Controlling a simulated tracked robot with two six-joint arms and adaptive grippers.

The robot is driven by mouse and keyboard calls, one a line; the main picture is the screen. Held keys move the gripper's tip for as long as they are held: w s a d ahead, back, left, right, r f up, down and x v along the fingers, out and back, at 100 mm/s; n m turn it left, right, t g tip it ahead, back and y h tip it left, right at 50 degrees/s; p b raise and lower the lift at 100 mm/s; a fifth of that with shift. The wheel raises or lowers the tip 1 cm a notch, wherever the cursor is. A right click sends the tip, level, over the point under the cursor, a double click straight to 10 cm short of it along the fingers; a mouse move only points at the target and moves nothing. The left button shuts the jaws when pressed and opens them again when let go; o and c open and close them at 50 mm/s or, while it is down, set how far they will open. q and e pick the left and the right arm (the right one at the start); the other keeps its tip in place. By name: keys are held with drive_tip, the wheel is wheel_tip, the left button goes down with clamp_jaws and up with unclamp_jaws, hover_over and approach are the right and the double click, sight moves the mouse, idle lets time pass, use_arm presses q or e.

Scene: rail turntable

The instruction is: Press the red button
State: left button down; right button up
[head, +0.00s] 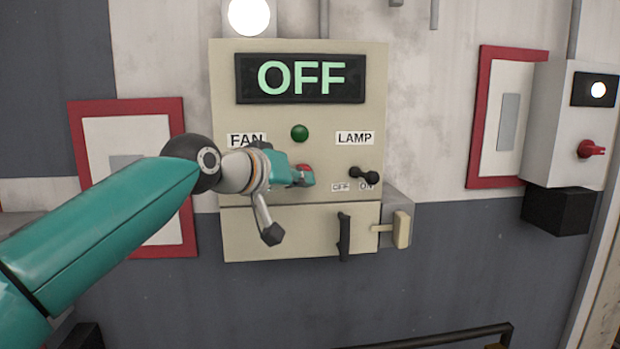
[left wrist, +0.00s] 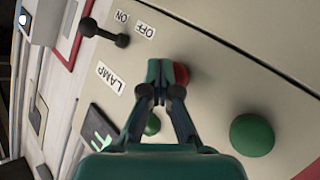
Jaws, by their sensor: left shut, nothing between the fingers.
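The red button (head: 306,168) is on the beige control panel (head: 225,100), to the lower left of the LAMP label. It is mostly hidden behind my left gripper (head: 298,178). In the left wrist view a red edge of the button (left wrist: 181,75) shows just right of the fingertips. My left gripper (left wrist: 160,88) is shut and empty, its tips overlapping the button in both views. I cannot tell whether they touch it. A larger green button (left wrist: 252,135) shows on the panel in the left wrist view. My right gripper is not in view.
The panel has an OFF display (head: 300,78), a small green light (head: 299,132) and a black lamp switch (head: 364,175). A black handle (head: 343,237) and a beige lever (head: 402,229) are lower down. A grey box with a red knob (head: 590,149) is at the right.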

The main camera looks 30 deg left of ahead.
use_arm(q)
drive_tip(key=shift+s+d+b, duration=0.3)
drive_tip(key=shift+s+d, duration=0.15)
drive_tip(key=shift+s, duration=0.2)
drive_tip(key=s+d+b, duration=0.1)
drive_tip(key=s, duration=0.1)
drive_tip(key=s+d, duration=0.2)
drive_tip(key=shift+b, duration=0.35)
idle(0.7)
